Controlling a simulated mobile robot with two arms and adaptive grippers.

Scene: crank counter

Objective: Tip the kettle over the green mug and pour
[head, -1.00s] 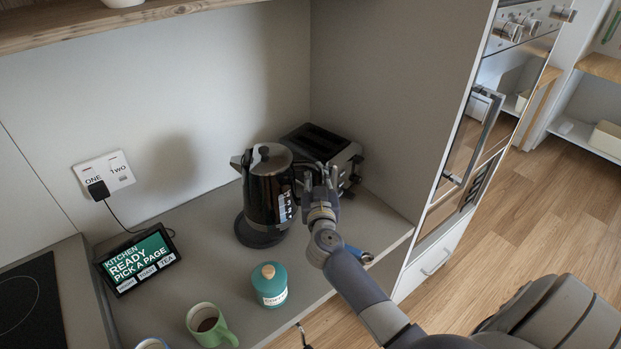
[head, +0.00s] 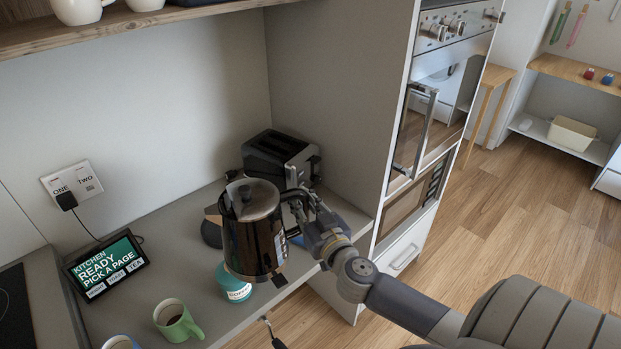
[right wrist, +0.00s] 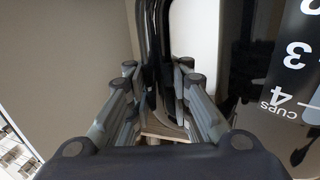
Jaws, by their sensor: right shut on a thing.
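The dark kettle (head: 252,238) with a steel lid hangs in the air off its round base (head: 211,232), roughly upright. My right gripper (head: 298,202) is shut on its black handle, to the right of the body. In the right wrist view the handle (right wrist: 153,45) runs between the fingers (right wrist: 155,90), and the kettle's cup scale (right wrist: 292,75) shows at right. The green mug (head: 171,312) stands on the counter, front left of the kettle and apart from it, with dark brown liquid inside. My left gripper is not in view.
A toaster (head: 280,158) is at the back by the side wall. A tablet (head: 105,265) leans at left. A blue-rimmed cup (head: 121,342) is cut off at the bottom. A shelf (head: 150,28) overhangs the back.

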